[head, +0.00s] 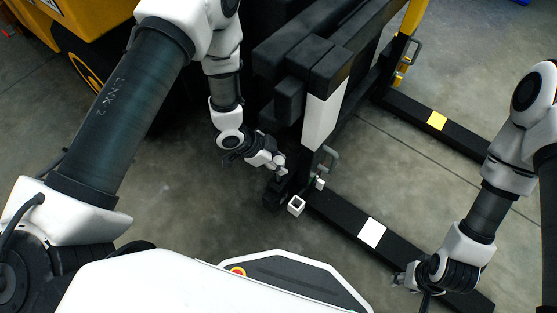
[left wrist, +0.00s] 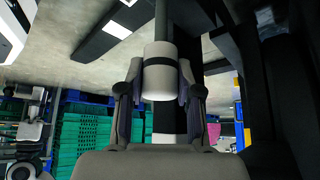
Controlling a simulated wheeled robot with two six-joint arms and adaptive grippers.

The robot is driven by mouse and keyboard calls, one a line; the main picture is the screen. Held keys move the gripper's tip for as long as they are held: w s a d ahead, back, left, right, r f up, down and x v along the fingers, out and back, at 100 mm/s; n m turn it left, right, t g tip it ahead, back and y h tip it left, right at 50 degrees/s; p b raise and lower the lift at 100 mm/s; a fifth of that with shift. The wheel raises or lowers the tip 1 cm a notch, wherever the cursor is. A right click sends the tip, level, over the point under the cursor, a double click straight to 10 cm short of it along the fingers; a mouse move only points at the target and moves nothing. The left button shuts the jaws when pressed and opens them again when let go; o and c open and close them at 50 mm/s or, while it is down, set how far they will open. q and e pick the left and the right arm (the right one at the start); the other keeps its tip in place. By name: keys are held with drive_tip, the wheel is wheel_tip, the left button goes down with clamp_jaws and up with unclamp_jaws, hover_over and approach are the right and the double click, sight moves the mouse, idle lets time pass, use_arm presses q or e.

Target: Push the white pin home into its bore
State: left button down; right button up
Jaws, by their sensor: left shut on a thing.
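In the left wrist view, the white pin (left wrist: 160,84) is a short white cylinder with a dark band around it. The two fingers of my left gripper (left wrist: 160,97) stand on either side of it and are shut on it. In the head view, my left gripper (head: 282,172) is at the left side of the dark post that has a white upper panel (head: 320,121). The pin is hard to make out there. The bore is hidden, and I cannot tell how deep the pin sits. My right gripper (head: 403,281) is low on the right, away from the post; its jaws are too small to read.
A small white square socket (head: 296,206) is at the post's foot. A dark floor leg with a white patch (head: 372,232) runs to the lower right. A grey handle (head: 331,158) stands beside the post. Floor between the legs is clear.

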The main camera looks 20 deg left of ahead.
use_arm(q)
drive_tip(key=shift+f+b, duration=2.2)
drive_tip(key=shift+f, duration=1.95)
drive_tip(key=c, duration=0.7)
unclamp_jaws()
drive_tip(key=v, duration=1.2)
